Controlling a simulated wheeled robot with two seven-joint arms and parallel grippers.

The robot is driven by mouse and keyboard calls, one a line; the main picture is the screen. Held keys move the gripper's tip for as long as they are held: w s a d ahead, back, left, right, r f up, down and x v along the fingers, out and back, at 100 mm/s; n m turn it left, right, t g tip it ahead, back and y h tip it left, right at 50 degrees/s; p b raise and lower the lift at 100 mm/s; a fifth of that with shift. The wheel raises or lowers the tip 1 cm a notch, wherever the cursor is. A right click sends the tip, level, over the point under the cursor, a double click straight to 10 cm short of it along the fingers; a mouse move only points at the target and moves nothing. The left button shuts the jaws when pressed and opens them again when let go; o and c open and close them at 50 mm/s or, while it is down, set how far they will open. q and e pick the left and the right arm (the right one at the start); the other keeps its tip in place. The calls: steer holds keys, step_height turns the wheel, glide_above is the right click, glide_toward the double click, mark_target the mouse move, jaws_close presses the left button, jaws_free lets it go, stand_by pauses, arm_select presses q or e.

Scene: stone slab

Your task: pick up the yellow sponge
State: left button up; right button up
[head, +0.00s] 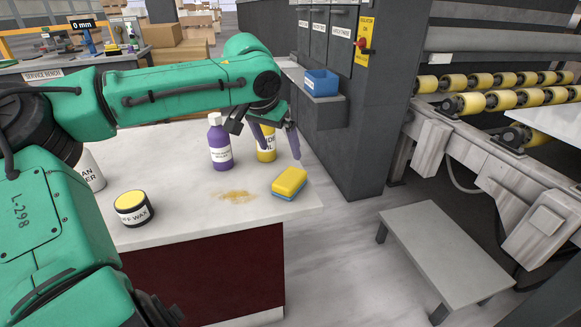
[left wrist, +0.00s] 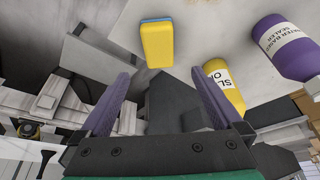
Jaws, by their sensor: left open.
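The yellow sponge (head: 289,182) has a blue underside and lies on the stone slab (head: 190,222) near its right edge. In the left wrist view the sponge (left wrist: 157,44) shows ahead of the fingers, a little left of the middle. My left gripper (head: 272,143) is open and empty, with purple fingers. It is above the slab, beyond and above the sponge, apart from it, and partly covers a yellow bottle (head: 266,152). Its open fingers also show in the left wrist view (left wrist: 161,95). My right gripper is not in view.
A purple bottle (head: 220,145) stands left of the yellow bottle. A wax tin (head: 133,208) and a partly hidden white bottle (head: 91,170) are at the left. A brown stain (head: 234,196) marks the slab. A blue bin (head: 321,82) sits on a shelf behind. A low grey bench (head: 440,245) stands right.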

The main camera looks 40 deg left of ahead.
arm_select(q)
steer(key=b, duration=0.3)
glide_above(289, 177)
steer(key=s, duration=0.2)
steer(key=f, duration=0.6)
steer(key=shift+d+f, duration=0.2)
steer(key=shift+f, duration=0.05)
steer(key=b+x, duration=0.1)
steer(key=x, duration=0.5)
steer(key=shift+f, duration=0.1)
steer(key=shift+w+f, duration=0.1)
steer(key=shift+w, duration=0.05)
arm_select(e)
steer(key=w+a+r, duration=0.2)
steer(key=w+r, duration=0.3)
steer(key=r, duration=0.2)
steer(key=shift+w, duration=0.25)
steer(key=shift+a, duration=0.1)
arm_select(q)
steer(key=shift+f, duration=0.15)
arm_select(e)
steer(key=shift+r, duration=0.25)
